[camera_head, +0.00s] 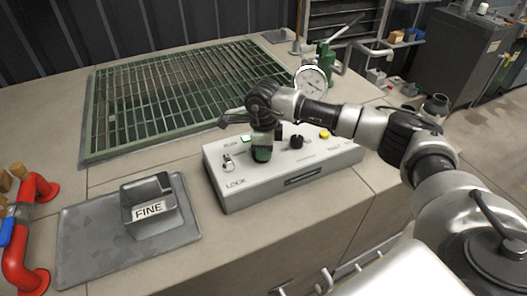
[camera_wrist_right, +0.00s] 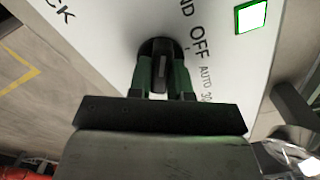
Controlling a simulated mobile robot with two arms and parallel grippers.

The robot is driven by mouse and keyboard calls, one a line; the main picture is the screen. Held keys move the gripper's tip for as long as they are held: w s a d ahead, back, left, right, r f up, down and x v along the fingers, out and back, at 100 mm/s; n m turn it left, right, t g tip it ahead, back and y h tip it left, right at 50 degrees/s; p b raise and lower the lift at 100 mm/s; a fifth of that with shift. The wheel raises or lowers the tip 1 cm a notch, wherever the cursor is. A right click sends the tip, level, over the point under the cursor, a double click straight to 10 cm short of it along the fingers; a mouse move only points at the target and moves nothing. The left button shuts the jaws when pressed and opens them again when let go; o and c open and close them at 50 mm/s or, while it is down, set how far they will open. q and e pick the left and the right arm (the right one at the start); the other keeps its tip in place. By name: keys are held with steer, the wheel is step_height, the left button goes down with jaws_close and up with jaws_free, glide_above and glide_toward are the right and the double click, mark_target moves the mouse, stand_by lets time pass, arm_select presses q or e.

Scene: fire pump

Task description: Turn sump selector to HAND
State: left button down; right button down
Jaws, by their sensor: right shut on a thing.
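The sump selector is a round black knob (camera_wrist_right: 160,48) in the right wrist view, on the white top of the control box (camera_head: 235,197). "OFF" and "AUTO" are printed to its right, and a cut-off "ND" is at the top edge. My right gripper (camera_wrist_right: 161,75) is shut on the knob, with one green finger on each side of its grip bar. The fingers partly hide the bar, so I cannot tell exactly which mark it points at. In the head view my right gripper (camera_head: 262,153) reaches down onto the box and hides the selector. My left gripper is not in view.
The box also has a lit green button (camera_head: 246,138), a key switch (camera_head: 228,162) near "LOCK", another black knob (camera_head: 297,142) and a yellow button (camera_head: 324,134). A gauge (camera_head: 311,82) stands behind.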

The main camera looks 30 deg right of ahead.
steer(key=shift+r, duration=0.1)
stand_by(0.3)
steer(key=c, duration=1)
jaws_free()
steer(key=shift+c, duration=0.2)
step_height(320, 180, up, 11)
steer(key=b, duration=0.1)
steer(key=shift+a+f, duration=0.1)
steer(key=shift+f, duration=0.1)
